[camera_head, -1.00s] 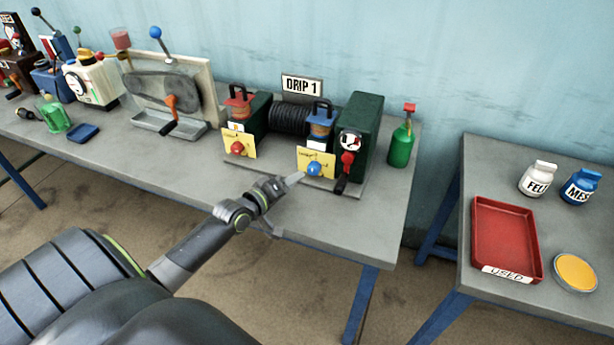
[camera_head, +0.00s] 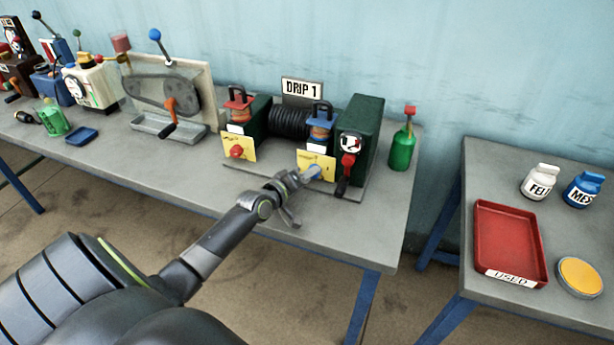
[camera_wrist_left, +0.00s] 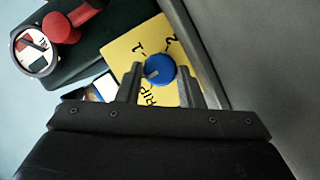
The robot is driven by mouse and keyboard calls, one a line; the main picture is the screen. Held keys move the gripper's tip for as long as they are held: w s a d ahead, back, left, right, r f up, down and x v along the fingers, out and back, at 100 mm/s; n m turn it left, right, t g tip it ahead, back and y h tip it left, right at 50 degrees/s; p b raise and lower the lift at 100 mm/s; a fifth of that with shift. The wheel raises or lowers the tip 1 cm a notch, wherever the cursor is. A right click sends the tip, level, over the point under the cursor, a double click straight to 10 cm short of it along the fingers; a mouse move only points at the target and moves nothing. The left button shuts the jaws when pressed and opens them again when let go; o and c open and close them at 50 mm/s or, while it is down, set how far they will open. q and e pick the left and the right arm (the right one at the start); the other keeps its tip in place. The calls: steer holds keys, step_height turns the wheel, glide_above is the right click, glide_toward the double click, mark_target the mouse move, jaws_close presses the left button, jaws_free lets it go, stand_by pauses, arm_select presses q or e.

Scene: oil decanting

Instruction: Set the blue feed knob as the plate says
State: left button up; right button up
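The blue feed knob (camera_wrist_left: 161,68) sits on a yellow card (camera_wrist_left: 124,48) with the numbers 1 and 2 and partly hidden lettering. A small grey mark shows on the knob's left side in the wrist view. In the head view the yellow card (camera_head: 325,160) is partly behind my gripper. A plate reading "DRIP 1" (camera_head: 302,88) stands above the machine. My left gripper (camera_head: 308,177) is at the knob. In the wrist view its two fingers (camera_wrist_left: 160,86) are apart, one on each side of the knob; I cannot tell whether they touch it. My right gripper is not in view.
A red knob (camera_head: 236,152) on another yellow card is to the left. A red-knobbed crank (camera_head: 347,162) is close on the right, by a green housing (camera_head: 363,125). A green bottle (camera_head: 402,147) stands further right. The bench front (camera_head: 220,195) is mostly clear.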

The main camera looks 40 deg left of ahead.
arm_select(q)
steer(key=shift+c, duration=0.9)
steer(key=shift+r+p, duration=0.15)
steer(key=shift+p, duration=0.55)
steer(key=m+p, duration=0.1)
steer(key=p, duration=0.2)
steer(key=m+g+y+p, duration=0.1)
steer(key=m+p, duration=0.1)
steer(key=p, duration=0.1)
steer(key=m+y+p, duration=0.1)
steer(key=p, duration=0.2)
steer(key=shift+d+r+m+g+p, duration=0.3)
steer(key=shift+g, duration=0.1)
steer(key=shift+w+m+y+p, duration=0.1)
steer(key=shift+m+y+p, duration=0.35)
steer(key=shift+p, duration=0.2)
steer(key=shift+f+m+y, duration=0.2)
steer(key=shift+m+y, duration=0.15)
steer(key=shift+m, duration=0.1)
steer(key=shift+d, duration=0.1)
steer(key=shift+d+f+m+g+y+b, duration=0.1)
steer(key=shift+f+m+g+y+b, duration=0.15)
steer(key=shift+m+y+b, duration=0.6)
steer(key=shift+r+m+b, duration=0.15)
steer(key=shift+m+b, duration=0.3)
steer(key=shift+m, duration=0.2)
steer(key=shift+g+y, duration=0.25)
